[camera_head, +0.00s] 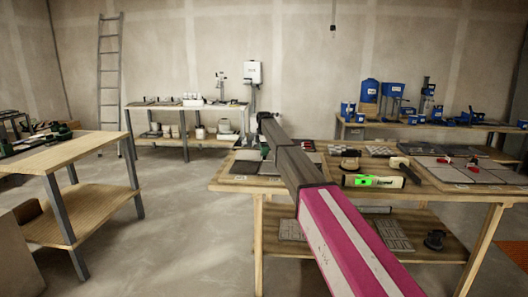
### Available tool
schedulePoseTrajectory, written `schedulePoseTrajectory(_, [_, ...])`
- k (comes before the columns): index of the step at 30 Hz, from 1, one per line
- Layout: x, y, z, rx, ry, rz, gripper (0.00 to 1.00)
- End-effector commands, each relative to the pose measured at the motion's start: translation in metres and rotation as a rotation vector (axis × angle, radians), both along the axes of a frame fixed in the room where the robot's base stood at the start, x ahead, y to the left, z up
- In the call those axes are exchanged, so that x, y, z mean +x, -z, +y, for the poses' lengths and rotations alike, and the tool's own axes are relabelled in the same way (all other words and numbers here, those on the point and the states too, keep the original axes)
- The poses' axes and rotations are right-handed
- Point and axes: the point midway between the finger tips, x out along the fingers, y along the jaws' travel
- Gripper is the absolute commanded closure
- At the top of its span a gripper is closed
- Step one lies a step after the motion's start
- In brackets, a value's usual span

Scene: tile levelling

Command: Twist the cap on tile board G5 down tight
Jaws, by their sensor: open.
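On the near right workbench, a tile board (243,168) with grey tiles lies at the left end, partly covered by my arm. A second tile board (455,175) lies at the right end, with small red caps (445,161) on it. No label is readable, so I cannot tell which board is G5. My dark and magenta arm reaches from the lower right up over the left board. My gripper is hidden behind the arm, and so is any cap beneath it.
A green-and-white spirit level (372,181) and small tools lie mid-bench on the workbench (430,188). Its lower shelf holds tiles (392,235). Another table (80,150) stands left. A rear table (185,107) and a blue-tool bench (430,127) line the wall. The left-centre floor is clear.

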Motion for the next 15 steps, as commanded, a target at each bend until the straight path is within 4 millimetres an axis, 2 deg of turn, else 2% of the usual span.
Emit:
schedulePoseTrajectory(7, [0.0001, 0.0014, -0.0001, 0.000, 0.000, 0.000, 0.42])
schedulePoseTrajectory(9, [0.0001, 0.0013, -0.0001, 0.000, 0.000, 0.000, 0.64])
schedulePoseTrajectory(12, [0.0001, 0.0013, -0.0001, 0.000, 0.000, 0.000, 0.91])
schedulePoseTrajectory(15, [0.0001, 0.0012, 0.0000, 0.000, 0.000, 0.000, 0.91])
